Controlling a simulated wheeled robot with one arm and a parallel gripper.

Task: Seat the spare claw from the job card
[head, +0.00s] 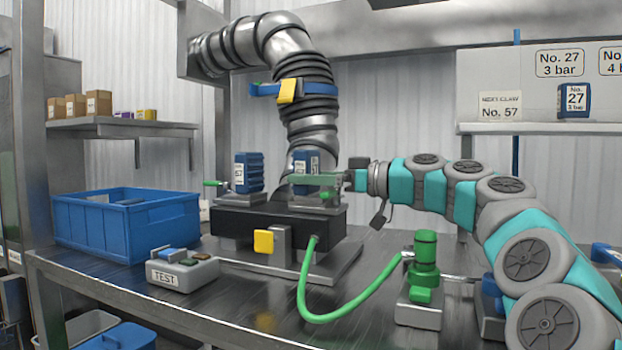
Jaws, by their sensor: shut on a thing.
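My gripper (318,181) comes in from the right, with pale green fingers. It is shut on a blue block-shaped claw (304,161) with a white label too small to read. The held claw is at the right end of a black block (262,220), above a grey seat; I cannot tell whether it touches. A similar blue claw (249,171) stands upright at the block's left end, its small label hard to read. The job card (499,107) on the right panel reads "NEXT CLAW No. 57". A blue claw marked 27 (574,100) stands on the shelf there.
A large ribbed metal arm (310,100) rises behind the block. A green hose (350,310) loops in front, near a green valve (425,265). A grey TEST box (182,272) and a blue crate (125,225) stand left. The bench front centre is clear.

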